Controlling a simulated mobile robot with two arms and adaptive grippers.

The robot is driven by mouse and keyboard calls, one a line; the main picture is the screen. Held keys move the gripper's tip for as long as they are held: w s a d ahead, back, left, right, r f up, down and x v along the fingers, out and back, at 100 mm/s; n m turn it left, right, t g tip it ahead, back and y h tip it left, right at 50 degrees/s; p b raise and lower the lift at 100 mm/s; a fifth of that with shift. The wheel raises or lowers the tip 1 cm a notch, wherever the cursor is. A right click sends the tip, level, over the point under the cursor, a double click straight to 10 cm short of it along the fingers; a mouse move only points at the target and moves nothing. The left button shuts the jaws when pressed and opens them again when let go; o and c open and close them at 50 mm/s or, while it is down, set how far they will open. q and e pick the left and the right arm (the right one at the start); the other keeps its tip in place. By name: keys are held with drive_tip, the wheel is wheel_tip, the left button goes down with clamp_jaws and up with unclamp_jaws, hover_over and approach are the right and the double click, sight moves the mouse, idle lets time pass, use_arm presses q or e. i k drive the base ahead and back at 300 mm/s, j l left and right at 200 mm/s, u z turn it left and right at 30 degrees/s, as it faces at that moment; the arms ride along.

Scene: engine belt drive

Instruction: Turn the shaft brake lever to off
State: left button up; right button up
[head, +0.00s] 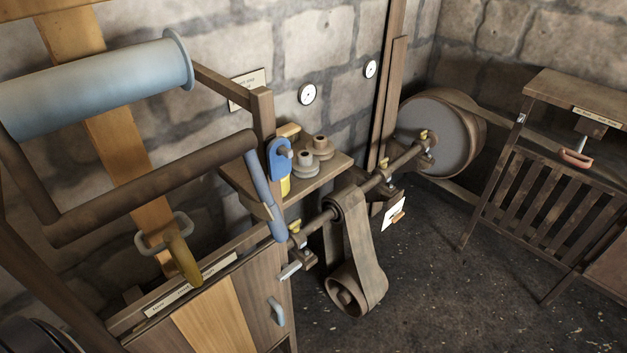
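A line shaft (378,177) runs from the cabinet top up to a large grey-faced wheel (434,137) near the back wall. At the right, a lever with a reddish handle (575,158) sticks out from a wooden frame under a label. I cannot tell for sure which of these is the shaft brake lever, as the labels are too small to read. Neither of my grippers is in view.
A light-blue roller (95,85) and a brown bar (155,190) fill the left foreground. A wooden cabinet (215,315) stands below them. A shelf (318,172) holds small spools. A belt loop (362,255) hangs from the shaft. The dark floor at lower right looks clear.

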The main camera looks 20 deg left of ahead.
sight(397, 217)
drive_tip(key=i+l+u, duration=0.1)
drive_tip(key=u, duration=0.2)
drive_tip(key=i+l+u, duration=0.1)
drive_tip(key=u, duration=0.2)
drive_tip(key=i+l+u, duration=0.15)
drive_tip(key=l, duration=0.45)
drive_tip(key=i+l+u, duration=0.15)
drive_tip(key=l, duration=0.45)
drive_tip(key=i+l+u, duration=0.15)
drive_tip(key=l, duration=0.5)
drive_tip(key=i+l+u, duration=0.15)
drive_tip(key=l, duration=0.5)
drive_tip(key=k, duration=0.05)
